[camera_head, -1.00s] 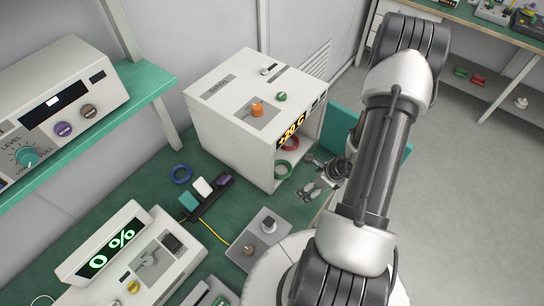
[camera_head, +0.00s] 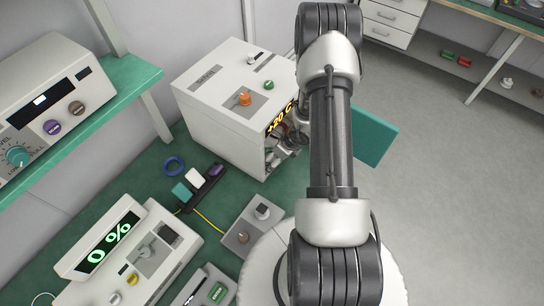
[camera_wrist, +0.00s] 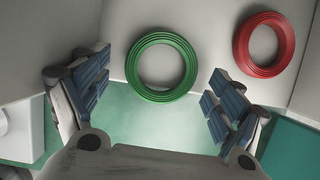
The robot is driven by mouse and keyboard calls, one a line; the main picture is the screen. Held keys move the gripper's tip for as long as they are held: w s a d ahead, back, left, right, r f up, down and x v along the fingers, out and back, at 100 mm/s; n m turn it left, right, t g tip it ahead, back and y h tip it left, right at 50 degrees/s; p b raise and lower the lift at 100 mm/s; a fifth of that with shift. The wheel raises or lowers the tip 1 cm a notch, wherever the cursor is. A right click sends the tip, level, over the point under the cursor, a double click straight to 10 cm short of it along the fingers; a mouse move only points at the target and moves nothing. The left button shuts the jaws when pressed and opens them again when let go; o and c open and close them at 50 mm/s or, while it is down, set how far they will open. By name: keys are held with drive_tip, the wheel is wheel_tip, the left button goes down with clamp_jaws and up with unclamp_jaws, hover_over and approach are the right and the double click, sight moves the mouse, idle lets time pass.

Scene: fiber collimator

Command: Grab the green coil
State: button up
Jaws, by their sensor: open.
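The green coil (camera_wrist: 162,92) is a ring of green fibre inside the white chamber, in the middle of the wrist view. It seems to lean against the pale inner wall, just above the green floor. My gripper (camera_wrist: 155,100) is open, with one finger on each side of the picture. The coil shows between and beyond the fingers, and nothing is held. In the head view my gripper (camera_head: 284,152) is at the chamber's open front. The arm and gripper hide the coil there.
A red coil (camera_wrist: 264,45) is to the right of the green one, near my right finger. The white chamber (camera_head: 225,120) has a temperature display above its opening. Its teal door (camera_head: 374,136) stands open to the right. A blue coil (camera_head: 174,165) lies on the green bench.

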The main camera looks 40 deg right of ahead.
drive_tip(key=shift+c, duration=0.5)
drive_tip(key=c, duration=0.9)
drive_tip(key=shift+o, duration=0.2)
drive_tip(key=shift+r, duration=0.1)
